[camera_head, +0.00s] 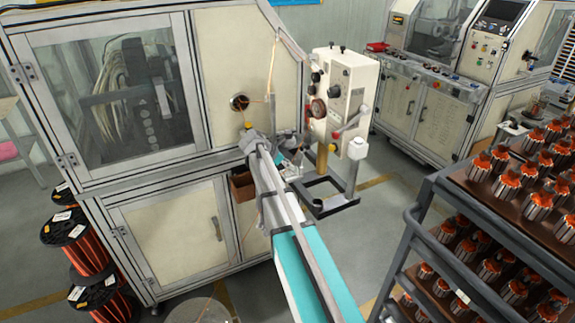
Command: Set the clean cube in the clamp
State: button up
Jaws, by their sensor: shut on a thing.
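I cannot make out my gripper in the head view. No clean cube can be picked out, and I cannot tell which part is the clamp. A grey metal mechanism (257,143) sits at the far end of a long teal beam (308,262) with grey rails along it. Small light and bluish parts show just right of this mechanism, too small to tell apart.
A large cream cabinet machine (158,222) with a window stands at left. A white control box (345,88) with knobs and levers stands right of centre. A dark rack (408,232) with several copper-wound armatures fills the right. Copper wire spools (84,247) stand lower left.

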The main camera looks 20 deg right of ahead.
jog(key=shift+f+b, duration=0.95)
dwell(0.3)
jog(key=o, duration=0.7)
jog(key=shift+o, duration=0.2)
jog(key=shift+r, duration=0.1)
